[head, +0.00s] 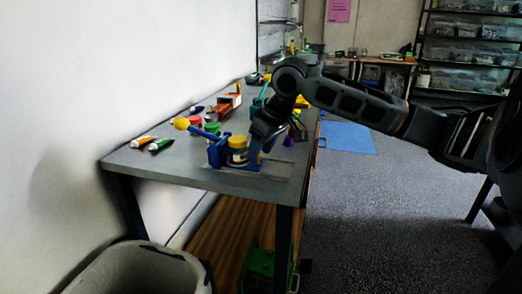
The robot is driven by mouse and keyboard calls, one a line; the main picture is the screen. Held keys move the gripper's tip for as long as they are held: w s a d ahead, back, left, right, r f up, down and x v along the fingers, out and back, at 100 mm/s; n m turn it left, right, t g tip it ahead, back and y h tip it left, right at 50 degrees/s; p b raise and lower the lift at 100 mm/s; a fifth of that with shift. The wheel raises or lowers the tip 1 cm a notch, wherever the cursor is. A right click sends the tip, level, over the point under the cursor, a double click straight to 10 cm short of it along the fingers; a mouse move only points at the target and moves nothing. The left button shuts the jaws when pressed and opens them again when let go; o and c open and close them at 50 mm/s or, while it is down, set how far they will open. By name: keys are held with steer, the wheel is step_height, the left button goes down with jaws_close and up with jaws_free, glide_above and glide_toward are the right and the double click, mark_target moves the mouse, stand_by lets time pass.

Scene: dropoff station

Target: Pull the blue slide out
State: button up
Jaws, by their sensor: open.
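A blue fixture (216,153) stands near the front edge of the grey table. It has a lever with a yellow ball (181,123) reaching up to the left, and a yellow-lidded jar (237,143) sits at it. A blue upright part (254,151) shows at its right side; I cannot tell whether this is the slide. My gripper (262,143) is open and points down at the right side of the fixture, close to that part. My gripper hides some of the fixture there, and I cannot tell whether they touch.
The grey table (170,169) also bears tubes (160,144), red and green lidded jars (195,120) and other small items behind the fixture. A grey bin (140,270) stands below at the front left. A blue mat (347,137) lies on the otherwise open floor at right.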

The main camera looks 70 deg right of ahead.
steer(key=shift+f, duration=0.15)
steer(key=shift+c, duration=0.2)
jaws_close()
stand_by(0.4)
